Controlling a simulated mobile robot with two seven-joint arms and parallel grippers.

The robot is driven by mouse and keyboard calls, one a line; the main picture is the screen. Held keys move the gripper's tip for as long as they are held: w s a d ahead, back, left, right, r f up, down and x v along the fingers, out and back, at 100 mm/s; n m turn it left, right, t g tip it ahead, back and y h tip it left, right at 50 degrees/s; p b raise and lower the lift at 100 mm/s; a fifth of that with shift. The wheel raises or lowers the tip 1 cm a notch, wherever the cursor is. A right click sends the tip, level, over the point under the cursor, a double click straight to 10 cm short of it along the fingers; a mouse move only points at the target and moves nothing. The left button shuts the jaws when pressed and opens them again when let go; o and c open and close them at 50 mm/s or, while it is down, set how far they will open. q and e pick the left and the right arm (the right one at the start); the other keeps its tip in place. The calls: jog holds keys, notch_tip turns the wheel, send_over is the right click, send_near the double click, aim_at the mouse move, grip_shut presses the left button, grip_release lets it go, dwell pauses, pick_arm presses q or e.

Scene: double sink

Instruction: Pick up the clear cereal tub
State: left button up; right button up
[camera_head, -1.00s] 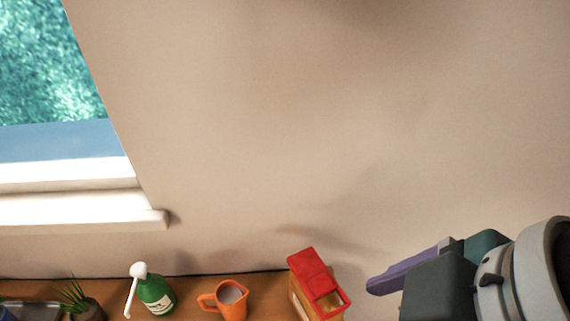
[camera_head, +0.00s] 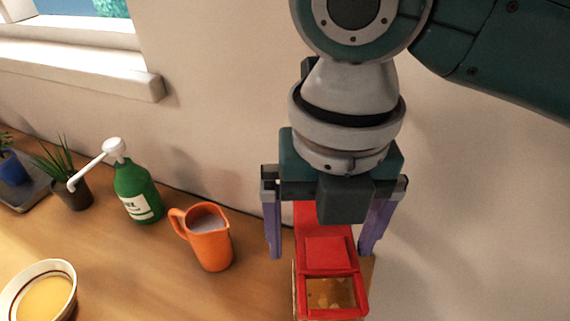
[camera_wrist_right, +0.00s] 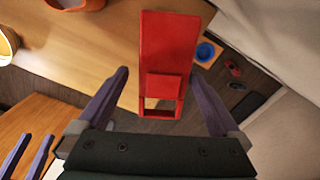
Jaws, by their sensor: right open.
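The clear cereal tub (camera_head: 328,293) has a red lid with an open flap, and contents show brown-yellow through the opening. It stands on the wooden counter near the wall; its lower part is out of frame. My right gripper (camera_head: 322,250) is open above it, pointing down, one purple finger to each side of the red lid. In the right wrist view the tub's red lid (camera_wrist_right: 166,50) lies between and beyond the two fingers, with gaps on both sides. My left gripper (camera_wrist_right: 27,157) shows only in the right wrist view, at the lower left, its two fingers apart and empty.
An orange pitcher (camera_head: 208,240) stands just left of the tub, close to the right gripper's left finger. A green pump bottle (camera_head: 136,190), a potted plant (camera_head: 72,185) and a bowl (camera_head: 42,292) are further left. The wall (camera_head: 235,100) is behind.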

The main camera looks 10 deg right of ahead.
jog(key=f, duration=0.6)
jog(key=shift+d+f, duration=0.15)
jog(key=shift+d, duration=0.1)
jog(key=shift+w, duration=0.1)
grip_shut()
dwell(0.5)
